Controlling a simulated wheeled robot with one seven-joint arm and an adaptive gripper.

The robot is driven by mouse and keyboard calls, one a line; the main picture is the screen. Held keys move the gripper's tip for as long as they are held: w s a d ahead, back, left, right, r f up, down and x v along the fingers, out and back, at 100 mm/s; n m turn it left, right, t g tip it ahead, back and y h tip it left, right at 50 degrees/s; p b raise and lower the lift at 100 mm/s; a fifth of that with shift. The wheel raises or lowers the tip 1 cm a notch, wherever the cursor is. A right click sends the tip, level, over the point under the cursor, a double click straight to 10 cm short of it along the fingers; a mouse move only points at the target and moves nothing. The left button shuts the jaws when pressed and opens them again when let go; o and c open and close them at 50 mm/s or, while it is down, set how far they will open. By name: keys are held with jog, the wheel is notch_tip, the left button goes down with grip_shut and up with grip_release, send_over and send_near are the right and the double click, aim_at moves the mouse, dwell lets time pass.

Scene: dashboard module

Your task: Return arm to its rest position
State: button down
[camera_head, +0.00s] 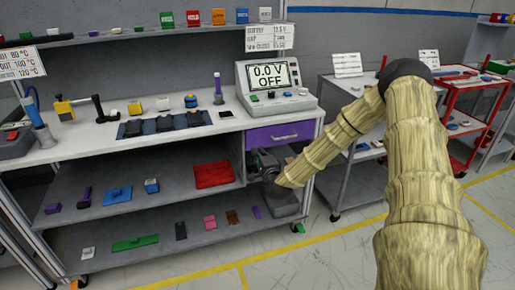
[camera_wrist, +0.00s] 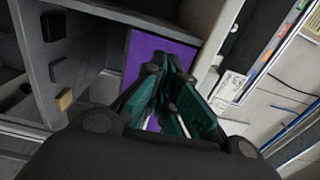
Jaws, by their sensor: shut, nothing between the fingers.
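My arm (camera_head: 425,190) reaches from the right of the head view and bends down to the left. My gripper (camera_head: 260,162) is in front of the right end of the workbench, just below the purple drawer (camera_head: 280,134). The drawer looks closed. In the wrist view my gripper (camera_wrist: 172,62) shows its dark green fingers together at the tips, with nothing held. The purple drawer front (camera_wrist: 183,48) is behind the fingers there. Whether the fingers touch the drawer, I cannot tell.
The workbench top (camera_head: 75,148) holds a meter (camera_head: 275,88) reading 0.0 V OFF and several tools. Shelves below hold a red tray (camera_head: 213,174) and small parts. A grey cart (camera_head: 345,185) and a red cart (camera_head: 470,135) stand right. The floor ahead is clear.

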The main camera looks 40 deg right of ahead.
jog(key=v, duration=0.7)
jog(key=shift+f, duration=0.1)
jog(key=s+a+f+n+g+y+p, duration=0.2)
jog(key=s+a+f+n+g+y, duration=0.15)
jog(key=s+a+f+n, duration=0.55)
jog(key=s+a+f+n+g+y+p, duration=0.25)
jog(key=s+a+f+g, duration=0.2)
jog(key=a+f, duration=0.6)
jog(key=s+a+f+n+g+p, duration=0.1)
jog(key=s+a+n+g, duration=0.2)
jog(key=s, duration=0.6)
jog(key=s+a+f+n+g, duration=0.1)
jog(key=s+a+n+g, duration=0.2)
jog(key=s, duration=0.7)
jog(key=s+a+f+n+g+p, duration=0.1)
jog(key=s+a+n+g, duration=0.2)
jog(key=s, duration=0.6)
jog(key=shift+s+a+h+p, duration=0.35)
jog(key=shift+a+h, duration=0.05)
jog(key=shift+a, duration=0.25)
jog(key=shift+n, duration=0.25)
